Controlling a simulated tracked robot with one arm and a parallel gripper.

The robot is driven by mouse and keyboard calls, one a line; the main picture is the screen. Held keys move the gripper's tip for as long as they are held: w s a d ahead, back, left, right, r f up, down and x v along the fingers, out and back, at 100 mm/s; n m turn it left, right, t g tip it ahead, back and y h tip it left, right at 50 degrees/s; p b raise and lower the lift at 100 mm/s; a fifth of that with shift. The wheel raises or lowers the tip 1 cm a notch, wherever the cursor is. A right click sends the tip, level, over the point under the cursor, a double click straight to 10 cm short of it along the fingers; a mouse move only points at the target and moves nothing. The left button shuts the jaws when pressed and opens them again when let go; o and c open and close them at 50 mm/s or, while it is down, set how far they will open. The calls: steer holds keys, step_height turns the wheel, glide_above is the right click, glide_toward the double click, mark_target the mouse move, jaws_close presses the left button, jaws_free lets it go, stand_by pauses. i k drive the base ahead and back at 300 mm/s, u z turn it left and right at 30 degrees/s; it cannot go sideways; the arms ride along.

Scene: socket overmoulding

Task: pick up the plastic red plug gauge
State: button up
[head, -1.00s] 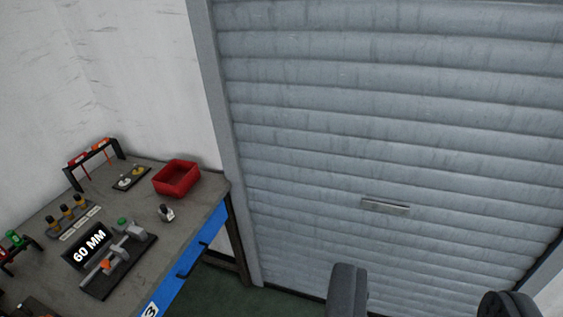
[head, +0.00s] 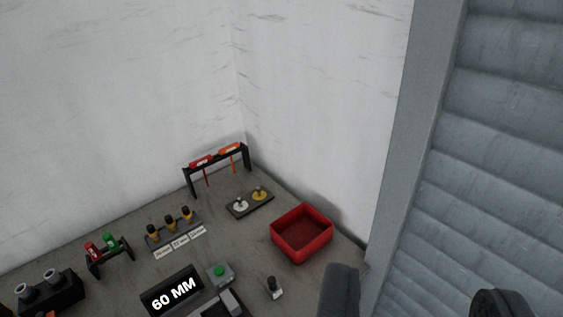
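A small red cylinder-like piece (head: 93,251), which looks like the red plug gauge, sits in a low black rack (head: 111,264) on the workbench at the lower left. A similar green piece (head: 110,240) is beside it in the same rack. My gripper (head: 415,298) shows at the bottom right as two dark fingers set wide apart. It is open, with nothing between the fingers. It is well to the right of the rack.
The grey workbench (head: 335,256) holds a red bin (head: 303,234), a black stand with red and orange hanging tools (head: 217,157), several black-and-yellow pieces (head: 170,223) and a "60 MM" display (head: 172,290). White walls stand behind; a grey shutter (head: 500,170) is right.

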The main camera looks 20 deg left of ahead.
mark_target(96, 255)
steer(key=u, duration=0.65)
steer(key=i, duration=1.1)
steer(key=u, duration=0.6)
